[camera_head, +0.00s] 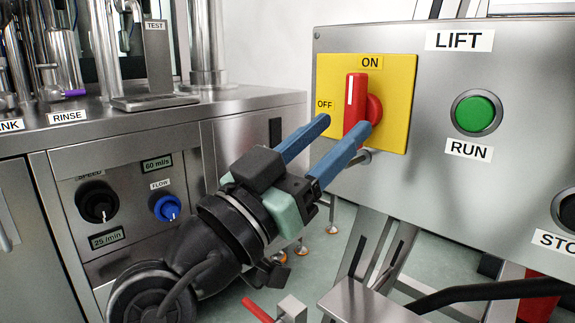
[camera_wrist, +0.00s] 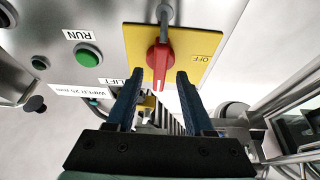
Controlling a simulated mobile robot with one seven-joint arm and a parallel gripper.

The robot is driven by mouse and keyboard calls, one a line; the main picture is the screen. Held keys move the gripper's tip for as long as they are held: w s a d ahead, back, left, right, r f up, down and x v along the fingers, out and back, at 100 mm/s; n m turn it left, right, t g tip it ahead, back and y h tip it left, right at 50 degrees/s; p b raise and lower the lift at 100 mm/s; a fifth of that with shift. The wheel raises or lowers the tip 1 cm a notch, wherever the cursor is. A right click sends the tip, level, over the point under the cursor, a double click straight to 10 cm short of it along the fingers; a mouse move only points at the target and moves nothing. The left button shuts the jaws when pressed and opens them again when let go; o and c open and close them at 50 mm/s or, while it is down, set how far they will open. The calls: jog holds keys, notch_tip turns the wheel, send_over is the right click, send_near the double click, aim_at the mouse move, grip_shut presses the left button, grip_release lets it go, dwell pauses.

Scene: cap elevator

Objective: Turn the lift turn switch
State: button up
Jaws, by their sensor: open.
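The red lift turn switch (camera_head: 358,103) sits on a yellow plate (camera_head: 398,80) marked ON at the top and OFF at the left. Its handle stands upright, with the white mark toward ON. My gripper (camera_head: 346,124) is open, its two blue fingers pointing at the switch. In the head view one finger ends left of the handle and the other overlaps its lower right. In the wrist view the red switch (camera_wrist: 158,62) shows between and just beyond the fingertips (camera_wrist: 158,76). I cannot tell whether a finger touches it.
The grey lift panel (camera_head: 440,180) also carries a green RUN button (camera_head: 478,113) and a partly cut-off STOP button (camera_head: 566,212). A metal bench (camera_head: 110,125) with a black knob (camera_head: 97,203) and a blue FLOW knob (camera_head: 166,207) stands at the left.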

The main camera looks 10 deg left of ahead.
jog(key=p+v, duration=0.2)
jog(key=v, duration=0.8)
jog(key=shift+s+a, duration=0.25)
jog(key=shift+s, duration=0.05)
jog(key=shift+f, duration=0.15)
jog(key=w+d+r+n+t+y+p, duration=0.1)
jog(key=w+d+r+y+p, duration=0.1)
jog(key=r+p, duration=0.3)
jog(key=w+d+r+n+t+y+p, duration=0.1)
jog(key=w+r+y+p, duration=0.15)
jog(key=r, duration=0.35)
jog(key=s+d+r+n+t+y+p, duration=0.1)
jog(key=s+r+n+t+y+p, duration=0.3)
jog(key=r, duration=0.6)
jog(key=s+d+r+t+y+p, duration=0.1)
jog(key=s+d+r+y+p, duration=0.1)
jog(key=r+p, duration=0.55)
jog(key=s+d+r+n+t+y+p, duration=0.1)
jog(key=s+r+t+y+p, duration=0.15)
jog(key=r, duration=0.85)
notch_tip(320, 180, up, 36)
jog(key=p, duration=3.6)
jog(key=shift+p, duration=0.35)
jog(key=shift+f, duration=0.2)
